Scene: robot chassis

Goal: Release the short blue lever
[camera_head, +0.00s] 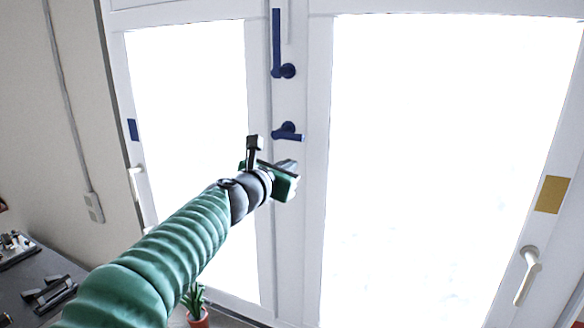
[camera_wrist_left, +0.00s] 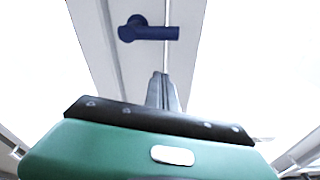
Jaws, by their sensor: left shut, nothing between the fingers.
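The short blue lever (camera_head: 287,133) is on the white door's middle frame, below a long upright blue lever (camera_head: 277,45). Its handle lies about level and points right. It also shows in the left wrist view (camera_wrist_left: 148,32), at the top, beyond my fingers. My left gripper (camera_head: 291,166) is just below the short lever in the head view and apart from it in the left wrist view. Its fingers (camera_wrist_left: 163,90) are shut with nothing between them. My right gripper is not in view.
White glazed doors fill the view. A white handle (camera_head: 528,275) is at the right and another (camera_head: 136,182) at the left. A dark table (camera_head: 50,270) with metal parts stands at the lower left. A potted plant (camera_head: 196,308) is on the floor below my arm.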

